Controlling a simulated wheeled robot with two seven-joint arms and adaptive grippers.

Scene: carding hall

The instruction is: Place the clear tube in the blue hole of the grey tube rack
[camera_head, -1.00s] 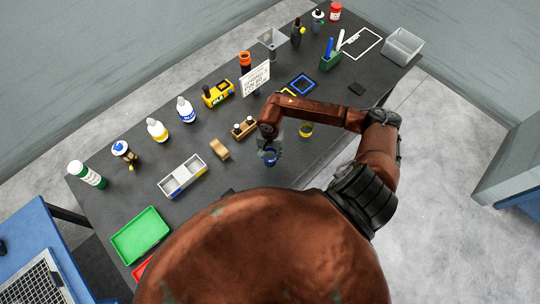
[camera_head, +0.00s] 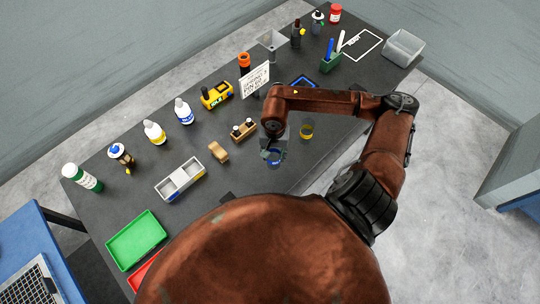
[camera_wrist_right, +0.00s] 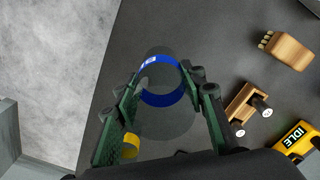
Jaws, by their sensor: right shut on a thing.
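My right gripper (camera_head: 273,153) is shut on a clear tube with a blue band (camera_head: 275,162), over the front part of the dark table. In the right wrist view the gripper (camera_wrist_right: 163,105) has one finger on each side of the tube, and its blue band (camera_wrist_right: 162,98) shows between them. I cannot tell whether the tube's base touches the table. A grey box with two compartments (camera_head: 166,191), with small yellow and blue marks, lies to the left of the gripper; it may be the tube rack. It is outside the wrist view. My left gripper is not in view.
A clear piece with a yellow band (camera_head: 307,132) stands right of the gripper. A wooden block with dark pegs (camera_head: 243,131) and a wooden brush (camera_head: 218,151) are close on the left. A green tray (camera_head: 136,240) is at lower left. Bottles line the far edge.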

